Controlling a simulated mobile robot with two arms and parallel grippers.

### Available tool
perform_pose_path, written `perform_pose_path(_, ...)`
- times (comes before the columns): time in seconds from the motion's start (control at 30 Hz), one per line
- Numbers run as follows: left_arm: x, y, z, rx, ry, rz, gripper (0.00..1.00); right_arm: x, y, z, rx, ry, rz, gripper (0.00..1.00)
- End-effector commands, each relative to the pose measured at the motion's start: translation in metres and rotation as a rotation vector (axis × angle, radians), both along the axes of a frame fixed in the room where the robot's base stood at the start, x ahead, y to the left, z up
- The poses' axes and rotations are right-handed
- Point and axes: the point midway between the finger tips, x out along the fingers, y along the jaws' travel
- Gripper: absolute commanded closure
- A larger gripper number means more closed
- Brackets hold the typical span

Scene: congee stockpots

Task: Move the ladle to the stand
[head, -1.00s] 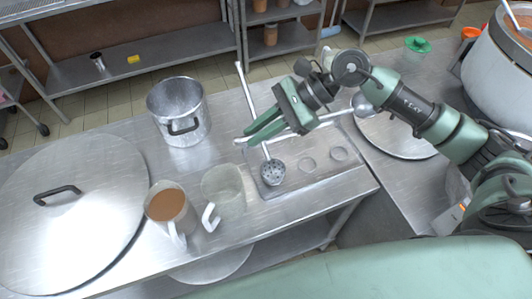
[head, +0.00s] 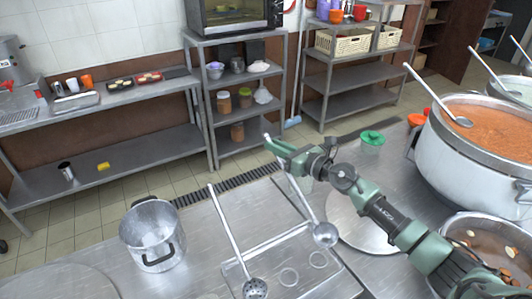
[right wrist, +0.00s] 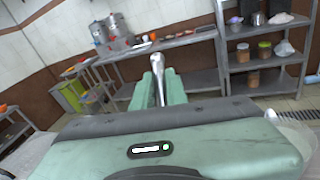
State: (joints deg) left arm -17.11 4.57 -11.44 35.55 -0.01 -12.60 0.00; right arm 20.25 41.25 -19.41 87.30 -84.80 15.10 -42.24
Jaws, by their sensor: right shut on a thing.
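My right gripper (head: 272,146) is shut on a metal ladle (head: 325,234). The ladle hangs from the fingers with its bowl low. In the right wrist view the handle end (right wrist: 157,64) stands up between the fingers (right wrist: 157,92). The stand (head: 312,279) is a flat metal plate with round recesses on the counter. The held bowl appears over or just beside its right far corner; its height above the counter is unclear. A perforated ladle (head: 227,225) stands tilted in the stand's left recess. My left gripper is not in view.
A stockpot (head: 152,245) stands left of the stand. A round lid (head: 358,225) lies to the right. A large pot of orange congee (head: 455,155) and another pot (head: 490,235) stand at the right. Shelves line the wall.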

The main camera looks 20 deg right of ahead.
Motion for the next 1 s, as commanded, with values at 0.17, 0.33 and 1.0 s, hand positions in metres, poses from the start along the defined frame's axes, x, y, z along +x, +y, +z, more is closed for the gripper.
perform_pose_path(0.17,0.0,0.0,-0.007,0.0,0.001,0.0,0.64,0.001,-0.002,-0.008,0.004,-0.002,-0.007,1.0)
perform_pose_path(0.33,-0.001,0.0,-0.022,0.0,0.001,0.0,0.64,0.0,-0.001,-0.023,0.004,-0.002,-0.006,1.0)
perform_pose_path(1.0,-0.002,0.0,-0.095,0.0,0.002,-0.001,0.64,0.0,-0.001,-0.098,0.002,-0.002,-0.004,1.0)
